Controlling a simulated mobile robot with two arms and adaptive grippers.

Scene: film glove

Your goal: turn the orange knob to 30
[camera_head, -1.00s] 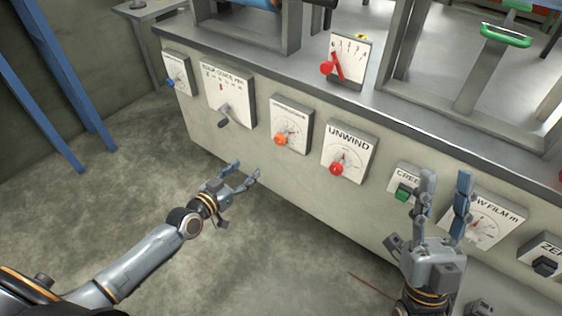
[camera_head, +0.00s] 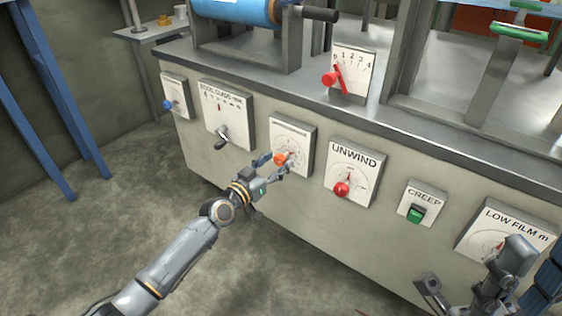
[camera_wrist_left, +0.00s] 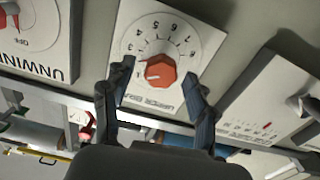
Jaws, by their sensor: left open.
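The orange knob (camera_head: 279,158) sits on a white dial plate (camera_head: 305,126) on the front of the grey machine. In the left wrist view the orange knob (camera_wrist_left: 160,71) shows a pale mark pointing left, near the low end of its numbered scale; the exact reading is unclear. My left gripper (camera_head: 275,163) is open at the dial, with one finger on each side of the knob. Its fingers (camera_wrist_left: 159,75) show a gap to the knob on both sides in the wrist view. My right gripper (camera_head: 530,262) is at the lower right edge, partly cut off, away from the orange knob.
The UNWIND plate with a red knob (camera_head: 341,189) is just right of the orange one. A lever plate (camera_head: 226,113) and a blue knob (camera_head: 168,104) are to its left. A green CREEP switch (camera_head: 415,214) is farther right. The floor in front is clear.

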